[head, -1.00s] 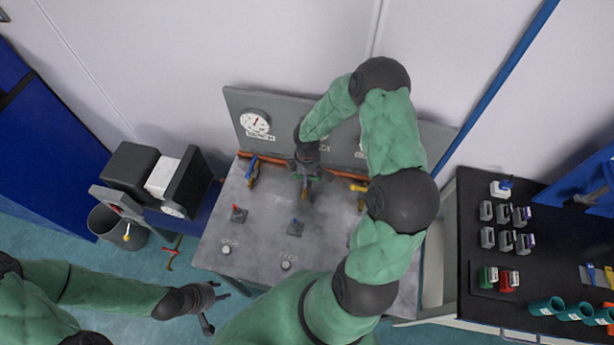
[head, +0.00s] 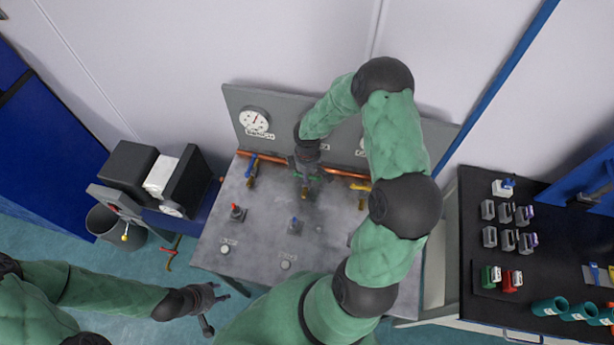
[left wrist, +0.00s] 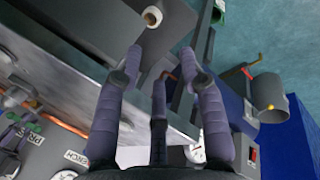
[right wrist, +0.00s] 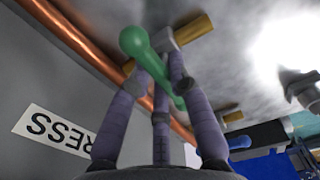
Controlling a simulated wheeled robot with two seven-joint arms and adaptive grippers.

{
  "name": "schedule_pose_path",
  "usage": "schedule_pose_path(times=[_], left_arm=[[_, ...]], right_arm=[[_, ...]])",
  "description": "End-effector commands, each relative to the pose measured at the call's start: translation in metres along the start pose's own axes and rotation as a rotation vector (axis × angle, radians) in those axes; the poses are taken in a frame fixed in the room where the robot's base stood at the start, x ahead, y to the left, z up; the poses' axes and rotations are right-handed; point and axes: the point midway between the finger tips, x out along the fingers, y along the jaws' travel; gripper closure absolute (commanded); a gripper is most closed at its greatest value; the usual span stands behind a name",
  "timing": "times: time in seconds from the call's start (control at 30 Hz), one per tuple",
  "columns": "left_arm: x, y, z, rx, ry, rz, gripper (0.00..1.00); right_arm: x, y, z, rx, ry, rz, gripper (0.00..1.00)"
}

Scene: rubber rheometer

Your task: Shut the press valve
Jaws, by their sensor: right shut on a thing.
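The press valve (right wrist: 192,32) has a brass body and a green lever (right wrist: 135,44) with a rounded end. The label beside it in the right wrist view shows upside down and reads "RESS" in part. My right gripper (right wrist: 160,66) is shut on the green lever, which lies across the brass body. In the head view my right gripper (head: 307,172) is over the middle of the bench's back edge, with a little green showing at its fingers. My left gripper (head: 214,300) is low in front of the bench; the left wrist view shows its fingers (left wrist: 160,66) spread and empty.
A copper pipe (head: 272,161) runs along the gauge panel (head: 290,120). A blue-levered valve (head: 251,166) and a yellow-levered valve (head: 361,190) flank the press valve. Red and blue knobs stand on the grey bench (head: 262,240). A bin (head: 112,224) is at left, a black-topped counter (head: 470,225) at right.

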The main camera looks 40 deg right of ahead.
Motion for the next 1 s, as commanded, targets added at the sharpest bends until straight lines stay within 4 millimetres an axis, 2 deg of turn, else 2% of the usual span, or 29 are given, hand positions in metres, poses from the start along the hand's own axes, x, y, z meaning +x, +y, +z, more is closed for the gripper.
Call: schedule_pose_path(times=[0.17,0.2,0.27,0.3,0.6,0.73,0.87,1.0], left_arm=[[-0.001,0.000,0.000,0.000,0.000,0.000,0.60],[-0.001,0.000,0.000,0.000,0.000,0.000,0.60],[-0.001,0.000,0.000,0.000,0.000,0.000,0.60],[-0.001,0.000,0.000,0.000,0.000,0.000,0.60],[-0.001,0.000,0.000,0.000,0.001,0.000,0.60],[-0.001,0.000,0.000,0.000,0.001,0.000,0.60],[-0.001,0.000,0.000,0.000,0.001,0.000,0.60],[-0.001,0.000,0.000,0.000,0.000,0.000,0.60]], right_arm=[[-0.001,0.000,0.000,0.003,0.000,0.000,1.00],[-0.001,0.000,0.000,0.003,0.000,0.000,0.78],[-0.001,0.000,0.000,0.002,0.000,0.000,0.61],[-0.001,0.000,0.000,0.002,0.000,0.000,0.56],[-0.001,0.000,0.000,0.001,0.000,0.000,0.56],[-0.008,0.001,0.000,0.000,0.001,0.001,0.56],[-0.027,0.001,-0.001,0.001,0.002,0.004,0.56],[-0.056,0.002,-0.001,0.001,0.003,0.005,0.56]])
